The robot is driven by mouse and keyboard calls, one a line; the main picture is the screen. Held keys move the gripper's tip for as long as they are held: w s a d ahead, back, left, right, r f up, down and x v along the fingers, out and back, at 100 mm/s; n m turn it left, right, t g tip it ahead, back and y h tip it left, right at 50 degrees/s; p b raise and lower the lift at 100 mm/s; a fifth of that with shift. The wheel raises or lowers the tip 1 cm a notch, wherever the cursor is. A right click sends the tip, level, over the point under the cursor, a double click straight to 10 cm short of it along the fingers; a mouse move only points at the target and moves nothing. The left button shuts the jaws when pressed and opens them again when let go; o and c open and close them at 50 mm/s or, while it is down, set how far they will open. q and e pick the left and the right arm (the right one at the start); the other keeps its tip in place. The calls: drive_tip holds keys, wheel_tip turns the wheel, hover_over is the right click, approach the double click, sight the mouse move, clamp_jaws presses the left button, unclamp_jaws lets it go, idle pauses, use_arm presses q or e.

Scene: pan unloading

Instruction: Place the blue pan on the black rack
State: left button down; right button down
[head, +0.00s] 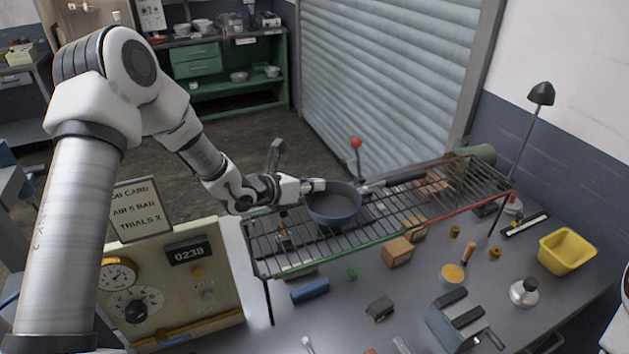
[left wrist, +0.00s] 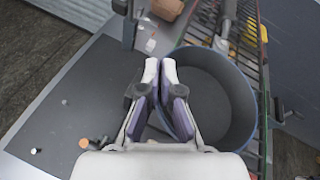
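The blue pan (head: 333,206) is at the left part of the black wire rack (head: 405,207) in the head view, roughly level, its dark handle pointing right. I cannot tell whether its base touches the wires. My left gripper (head: 316,186) is at the pan's left rim. In the left wrist view the pan (left wrist: 215,105) shows its dark grey inside. The fingers of my left gripper (left wrist: 160,72) are close together with the pan's wall between them, one inside and one outside. My right gripper is out of view.
Below the rack, the grey table holds a wooden block (head: 397,252), a blue cylinder (head: 310,290) and several small items. A yellow bin (head: 567,250) stands at the right. A control panel (head: 170,285) stands at the left. The rack's right half is partly occupied.

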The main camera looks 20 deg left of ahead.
use_arm(q)
drive_tip(key=shift+s+r, duration=0.1)
drive_tip(key=shift+s+d, duration=0.1)
drive_tip(key=c, duration=1.3)
unclamp_jaws()
drive_tip(key=shift+f, duration=0.2)
drive_tip(key=shift+r, duration=0.4)
drive_tip(key=p+v, duration=0.3)
drive_tip(key=v, duration=0.4)
drive_tip(key=shift+s+p, duration=0.1)
drive_tip(key=shift+p, duration=0.2)
drive_tip(key=shift+s+a, duration=0.25)
drive_tip(key=shift+w+d+f, duration=0.2)
drive_tip(key=shift+w, duration=0.05)
